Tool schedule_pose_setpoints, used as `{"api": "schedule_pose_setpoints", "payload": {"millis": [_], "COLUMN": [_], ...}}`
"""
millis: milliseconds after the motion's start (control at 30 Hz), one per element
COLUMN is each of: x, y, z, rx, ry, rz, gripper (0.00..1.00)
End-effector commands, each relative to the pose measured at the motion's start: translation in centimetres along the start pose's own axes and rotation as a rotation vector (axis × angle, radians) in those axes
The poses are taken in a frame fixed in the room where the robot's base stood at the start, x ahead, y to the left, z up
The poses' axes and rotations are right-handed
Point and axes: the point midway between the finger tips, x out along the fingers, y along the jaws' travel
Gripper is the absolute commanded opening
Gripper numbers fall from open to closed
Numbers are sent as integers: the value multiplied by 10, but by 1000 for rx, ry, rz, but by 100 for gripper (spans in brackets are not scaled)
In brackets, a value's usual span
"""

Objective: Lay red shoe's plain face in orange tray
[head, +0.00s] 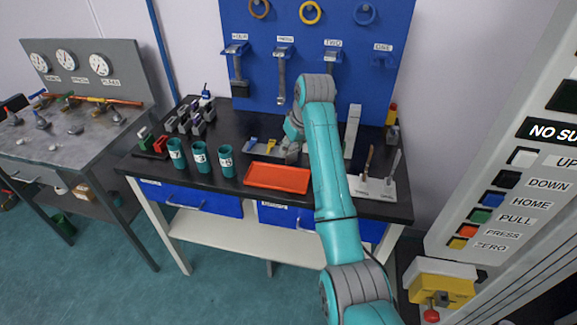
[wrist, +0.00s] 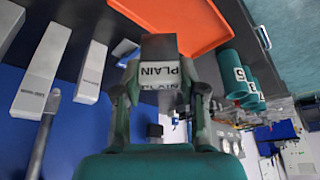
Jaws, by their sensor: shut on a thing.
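The orange tray (head: 277,178) lies flat on the black bench, near its front edge. It also shows at the top of the wrist view (wrist: 185,22). My gripper (wrist: 160,92) is shut on a dark grey block (wrist: 158,46) with a white label reading PLAIN (wrist: 160,73). No red shows on that block. In the head view my gripper (head: 291,148) is behind the tray, partly hidden by my arm, and the held block cannot be made out. A red piece (head: 160,144) stands beside a green one in a dark holder at the bench's left end.
Three green cups (head: 199,157) stand left of the tray. A white stand with upright handles (head: 375,187) is at the right. Grey blocks (head: 190,122) stand at the back left.

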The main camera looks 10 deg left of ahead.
Motion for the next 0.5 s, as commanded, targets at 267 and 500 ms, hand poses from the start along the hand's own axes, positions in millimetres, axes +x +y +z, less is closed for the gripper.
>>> {"api": "schedule_pose_setpoints", "payload": {"millis": [267,500], "x": [34,60], "y": [0,0], "z": [14,25], "rx": [1,1], "ry": [0,0], "rz": [0,0], "gripper": [6,6]}}
